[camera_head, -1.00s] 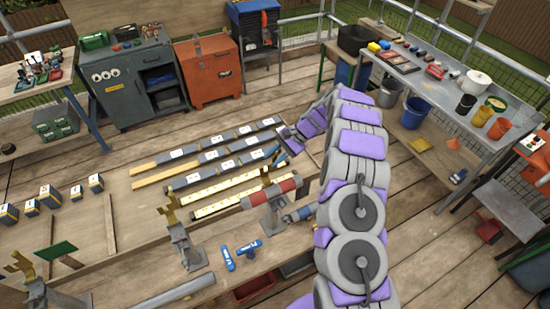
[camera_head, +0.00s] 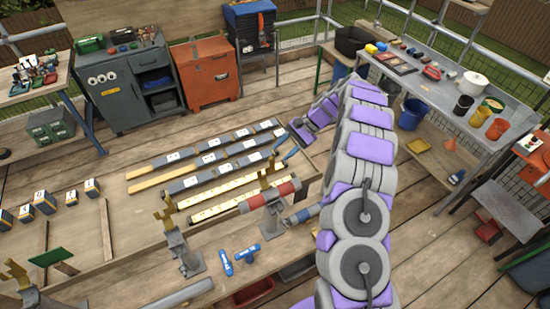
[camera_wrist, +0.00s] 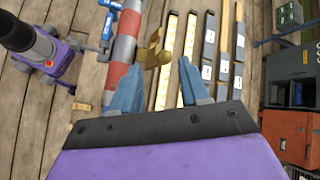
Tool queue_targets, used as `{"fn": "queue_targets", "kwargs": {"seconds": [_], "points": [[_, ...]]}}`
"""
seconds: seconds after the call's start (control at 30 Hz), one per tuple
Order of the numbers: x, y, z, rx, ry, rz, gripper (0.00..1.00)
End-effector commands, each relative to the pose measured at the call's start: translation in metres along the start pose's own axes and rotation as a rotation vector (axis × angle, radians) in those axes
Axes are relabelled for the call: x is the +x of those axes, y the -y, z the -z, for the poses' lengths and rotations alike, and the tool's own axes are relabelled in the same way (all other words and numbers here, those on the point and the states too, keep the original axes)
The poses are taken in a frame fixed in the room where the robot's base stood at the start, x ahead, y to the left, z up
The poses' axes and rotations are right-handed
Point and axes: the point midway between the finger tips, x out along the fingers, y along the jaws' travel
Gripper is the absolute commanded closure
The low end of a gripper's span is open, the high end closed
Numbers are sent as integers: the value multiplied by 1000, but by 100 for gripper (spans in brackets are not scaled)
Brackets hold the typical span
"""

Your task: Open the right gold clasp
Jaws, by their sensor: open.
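The right gold clasp (camera_head: 266,174) stands up at the red and grey pipe (camera_head: 286,188) on its stand. Whether it is latched is too small to tell. In the wrist view the gold clasp (camera_wrist: 152,52) is beside the red and grey pipe (camera_wrist: 125,48), ahead of my fingertips. My gripper (camera_wrist: 160,66) is open and empty, its two blue fingers apart, with the clasp showing between and beyond them. In the head view my gripper (camera_head: 284,152) is just above and right of the clasp. I see no clear contact.
Another gold clasp (camera_head: 165,212) stands on an empty support to the left. A metal table (camera_head: 440,95) with pots and cups stands at the right.

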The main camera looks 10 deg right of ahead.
Motion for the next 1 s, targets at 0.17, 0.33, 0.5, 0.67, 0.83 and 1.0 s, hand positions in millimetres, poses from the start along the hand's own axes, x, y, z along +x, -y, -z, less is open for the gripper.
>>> {"fn": "queue_targets", "kwargs": {"seconds": [0.17, 0.33, 0.5, 0.67, 0.83, 1.0], "points": [[-36, 0, 3, 0, -6, 3, 55], [-64, 1, 3, 0, -6, 3, 55], [-85, 1, 2, -1, -5, 2, 55], [-104, 0, 2, 3, -3, 1, 55], [-111, 0, 2, 2, -2, 0, 55], [-113, 0, 2, 2, -2, 1, 55]]}}
